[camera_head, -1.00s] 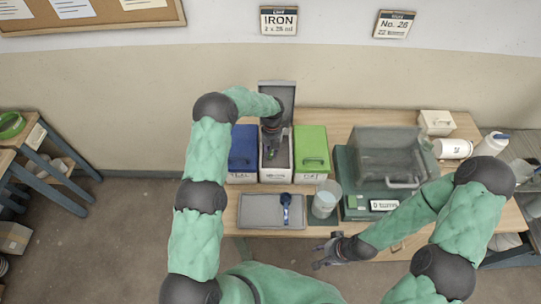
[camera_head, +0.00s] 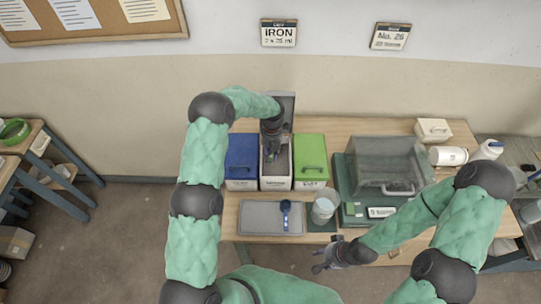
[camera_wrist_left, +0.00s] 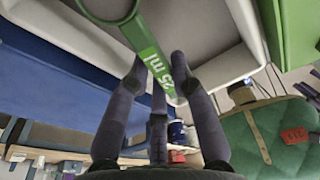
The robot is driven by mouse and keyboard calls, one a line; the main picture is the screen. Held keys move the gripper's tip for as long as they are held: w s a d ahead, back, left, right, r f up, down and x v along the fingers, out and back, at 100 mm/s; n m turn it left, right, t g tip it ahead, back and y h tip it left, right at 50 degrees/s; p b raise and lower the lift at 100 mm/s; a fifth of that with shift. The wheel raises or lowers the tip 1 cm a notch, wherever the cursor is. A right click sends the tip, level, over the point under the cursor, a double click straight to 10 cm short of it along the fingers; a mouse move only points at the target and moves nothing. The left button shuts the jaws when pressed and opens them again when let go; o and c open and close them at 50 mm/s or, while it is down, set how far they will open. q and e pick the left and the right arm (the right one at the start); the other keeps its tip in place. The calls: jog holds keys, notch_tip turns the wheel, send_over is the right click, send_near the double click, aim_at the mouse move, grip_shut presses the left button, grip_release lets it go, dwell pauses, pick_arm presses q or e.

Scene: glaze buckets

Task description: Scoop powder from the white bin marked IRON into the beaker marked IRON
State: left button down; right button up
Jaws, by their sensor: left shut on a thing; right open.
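The white bin (camera_head: 276,184) stands between two other bins with its grey lid (camera_head: 287,103) raised behind. Its label is too small to read. My left gripper (camera_head: 274,152) is at the bin's opening. In the left wrist view the left gripper (camera_wrist_left: 160,82) is shut on the handle of a green scoop (camera_wrist_left: 150,45) marked 25 ml, over the bin's pale interior. The scoop's bowl is mostly cut off, so its contents cannot be told. A clear beaker (camera_head: 323,210) stands on a dark mat; its marking is not readable. My right gripper (camera_head: 322,262) is open and empty before the table's front edge.
A blue-lidded bin (camera_head: 241,152) and a green-lidded bin (camera_head: 310,152) flank the white bin. A grey tray (camera_head: 258,217) holds a blue scoop (camera_head: 286,212). A transparent cover (camera_head: 380,160) stands right of the beaker. A wall sign (camera_head: 279,33) reads IRON.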

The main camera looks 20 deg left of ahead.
pick_arm(q)
jog(key=shift+s+d+r+g+p, duration=0.15)
jog(key=shift+r+p, duration=0.4)
jog(key=shift+r, duration=0.4)
jog(key=shift+s+a+r+g+p, duration=0.15)
jog(key=shift+r+p, duration=0.35)
jog(key=shift+r, duration=0.45)
jog(key=s+d+r+t+p, duration=0.1)
jog(key=s+r+t, duration=0.1)
jog(key=s+r, duration=0.1)
jog(key=shift+s+d+r, duration=0.2)
jog(key=shift+s+r, duration=0.15)
jog(key=shift+s, duration=0.5)
